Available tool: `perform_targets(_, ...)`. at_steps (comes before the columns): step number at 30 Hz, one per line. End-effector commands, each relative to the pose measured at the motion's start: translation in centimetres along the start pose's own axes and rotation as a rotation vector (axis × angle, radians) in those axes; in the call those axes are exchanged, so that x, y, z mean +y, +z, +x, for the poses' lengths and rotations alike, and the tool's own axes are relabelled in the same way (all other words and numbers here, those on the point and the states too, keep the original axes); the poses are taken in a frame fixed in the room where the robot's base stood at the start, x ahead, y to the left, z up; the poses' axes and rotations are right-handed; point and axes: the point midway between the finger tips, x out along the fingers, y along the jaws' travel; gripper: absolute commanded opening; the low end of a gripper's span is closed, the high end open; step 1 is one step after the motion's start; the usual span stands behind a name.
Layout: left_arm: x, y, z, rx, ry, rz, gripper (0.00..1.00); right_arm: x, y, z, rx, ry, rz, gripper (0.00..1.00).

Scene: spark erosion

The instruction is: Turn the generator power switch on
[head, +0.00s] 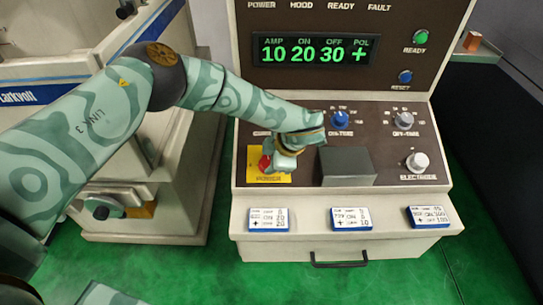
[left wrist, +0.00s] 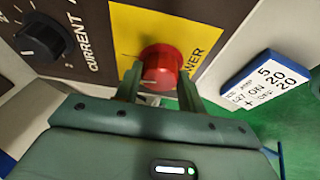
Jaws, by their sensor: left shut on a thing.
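The generator power switch is a red round knob (left wrist: 162,68) on a yellow plate marked POWER (head: 283,178). In the head view the red knob (head: 265,163) shows only in part beside my gripper. My left gripper (left wrist: 160,88) has one finger on each side of the knob and is shut on it. In the head view my left gripper (head: 276,160) hides part of the plate. The generator display (head: 316,50) is lit and reads AMP 10, ON 20, OFF 30, POL +. My right gripper is not in view.
A black current dial (left wrist: 42,40) is beside the plate. A blue on-time knob (head: 340,119), an off-time knob (head: 404,120), an electrode knob (head: 417,162) and a dark box (head: 346,166) are to the right. Several cards, one here (head: 269,219), lie on the front ledge.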

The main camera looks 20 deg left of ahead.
Motion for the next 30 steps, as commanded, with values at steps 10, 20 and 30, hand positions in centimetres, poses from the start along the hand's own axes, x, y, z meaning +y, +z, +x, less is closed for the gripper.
perform_targets(10,0.01,0.01,-0.13,-0.001,0.048,0.126,0.17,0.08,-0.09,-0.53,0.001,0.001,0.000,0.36)
perform_targets(20,0.01,0.02,-0.08,-0.001,0.057,0.149,0.17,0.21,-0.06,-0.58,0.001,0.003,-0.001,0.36)
perform_targets(30,-0.01,0.01,-0.08,-0.001,0.056,0.147,0.61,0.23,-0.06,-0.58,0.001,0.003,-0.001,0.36)
